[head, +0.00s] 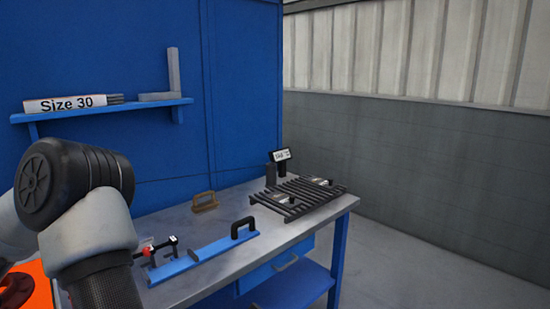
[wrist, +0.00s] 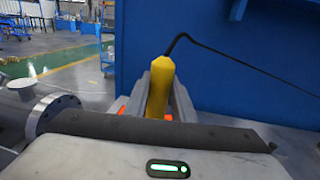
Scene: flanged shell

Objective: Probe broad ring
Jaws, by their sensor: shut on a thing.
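In the wrist view, my gripper (wrist: 161,82) is shut on a yellow probe (wrist: 159,80), its two grey fingers on either side of the body. A black cable runs from the probe's top off to the right. A grey metal ring with bolt holes (wrist: 50,109) shows at the left, beyond the dark bar in front of the fingers, and apart from the probe. Whether this is the broad ring I cannot tell. The probe's lower end is hidden. In the head view my arm fills the left; gripper, probe and ring are out of sight there.
An orange surface (head: 38,285) lies at the lower left.

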